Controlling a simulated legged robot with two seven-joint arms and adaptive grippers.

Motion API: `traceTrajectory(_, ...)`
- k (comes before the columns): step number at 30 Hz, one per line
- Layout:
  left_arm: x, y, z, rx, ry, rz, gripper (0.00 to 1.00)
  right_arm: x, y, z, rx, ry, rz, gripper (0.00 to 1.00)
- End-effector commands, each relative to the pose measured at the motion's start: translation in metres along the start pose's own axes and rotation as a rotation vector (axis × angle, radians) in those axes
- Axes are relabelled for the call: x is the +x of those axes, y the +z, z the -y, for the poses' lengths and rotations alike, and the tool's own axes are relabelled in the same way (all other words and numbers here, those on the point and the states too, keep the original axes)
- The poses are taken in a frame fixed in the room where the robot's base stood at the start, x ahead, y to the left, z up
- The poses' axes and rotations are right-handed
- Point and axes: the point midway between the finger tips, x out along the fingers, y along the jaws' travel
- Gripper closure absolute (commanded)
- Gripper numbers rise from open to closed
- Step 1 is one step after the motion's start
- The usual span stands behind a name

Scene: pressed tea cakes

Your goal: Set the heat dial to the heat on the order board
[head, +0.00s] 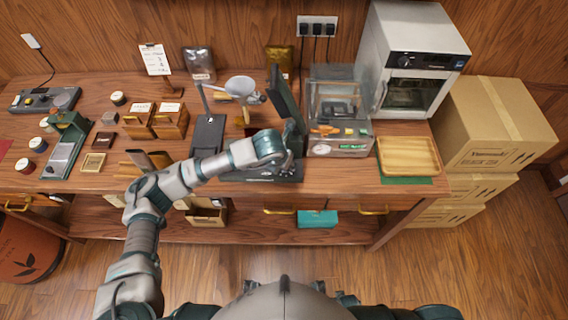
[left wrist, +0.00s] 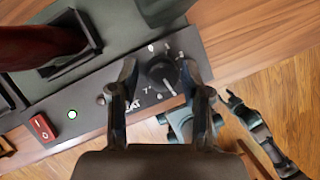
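The order board (head: 155,60) is a white sheet on a clipboard at the back left of the bench; its writing is too small to read. The heat dial (left wrist: 161,70) is a round black knob on the dark panel of the press (head: 262,173). Its pale mark points down and right in the left wrist view; the 6 and 7 show below it, but the exact setting is unclear. My left gripper (left wrist: 159,72) is open, with one finger on each side of the dial and gaps visible. In the head view my left gripper (head: 284,167) hides the dial.
A red rocker switch (left wrist: 42,127) and a small round light (left wrist: 72,114) sit on the same panel. A clear-walled box (head: 340,110) stands right of the press, then a wooden tray (head: 408,156). A dark upright plate (head: 284,100) rises behind my left gripper.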

Motion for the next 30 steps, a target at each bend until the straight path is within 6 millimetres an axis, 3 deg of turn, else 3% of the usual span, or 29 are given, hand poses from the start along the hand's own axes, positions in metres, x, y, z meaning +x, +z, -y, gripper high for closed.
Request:
traceTrajectory(7,-0.002,-0.003,0.002,0.004,-0.002,-0.003,0.51,0.000,-0.004,0.002,0.005,-0.003,-0.007,0.60)
traceTrajectory(11,-0.012,-0.001,0.002,0.004,-0.003,-0.001,0.51,-0.001,-0.003,0.002,0.004,-0.002,-0.007,0.60)
traceTrajectory(24,-0.099,0.002,0.001,0.003,-0.002,-0.002,0.51,-0.001,-0.001,0.001,0.002,-0.001,-0.004,0.60)
traceTrajectory(30,-0.115,0.002,0.000,0.002,-0.002,-0.006,0.51,-0.001,-0.001,0.001,0.001,0.000,-0.003,0.60)
